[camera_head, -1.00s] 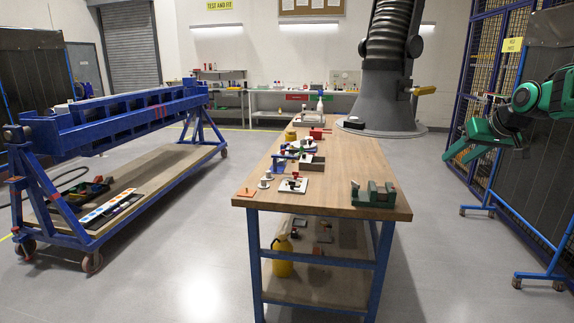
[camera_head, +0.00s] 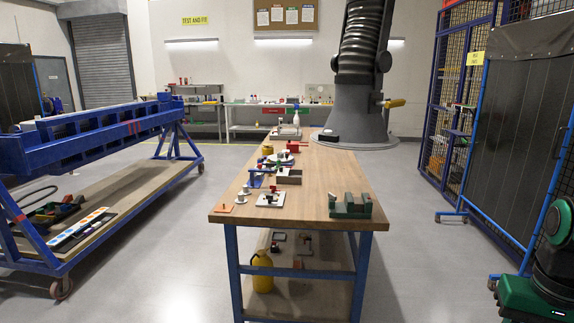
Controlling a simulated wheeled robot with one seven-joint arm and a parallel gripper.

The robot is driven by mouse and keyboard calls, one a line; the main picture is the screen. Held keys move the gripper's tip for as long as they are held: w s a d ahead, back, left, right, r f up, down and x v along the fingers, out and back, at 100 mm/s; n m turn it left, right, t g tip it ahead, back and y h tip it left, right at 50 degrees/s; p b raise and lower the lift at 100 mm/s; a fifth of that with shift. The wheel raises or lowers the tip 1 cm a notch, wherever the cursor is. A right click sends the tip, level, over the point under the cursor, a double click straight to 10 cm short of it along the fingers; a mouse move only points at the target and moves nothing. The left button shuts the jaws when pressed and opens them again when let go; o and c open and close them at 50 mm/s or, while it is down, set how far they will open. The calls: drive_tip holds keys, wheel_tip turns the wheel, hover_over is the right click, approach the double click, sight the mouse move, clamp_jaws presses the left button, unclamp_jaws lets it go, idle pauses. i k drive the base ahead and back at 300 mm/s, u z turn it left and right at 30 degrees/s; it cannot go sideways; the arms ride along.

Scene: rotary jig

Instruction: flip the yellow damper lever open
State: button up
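The yellow damper lever (camera_head: 394,103) sticks out to the right from the side of the grey duct (camera_head: 362,105), low down near its wide foot. It looks roughly level, with its tip pointing right. The duct stands at the back right of the wooden workbench. My gripper is out of view; only green and dark parts of my arm show at the lower right edge, far from the lever. Nothing touches the lever.
The workbench (camera_head: 335,175) carries a green vise (camera_head: 350,205) at its near right corner and several small parts along its left side. A blue wheeled frame (camera_head: 90,140) stands left. Dark screens (camera_head: 520,130) stand right. Floor (camera_head: 425,255) right of the bench is clear.

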sight(401, 102)
drive_tip(key=z, duration=0.7)
drive_tip(key=i, duration=0.95)
drive_tip(key=z, duration=0.2)
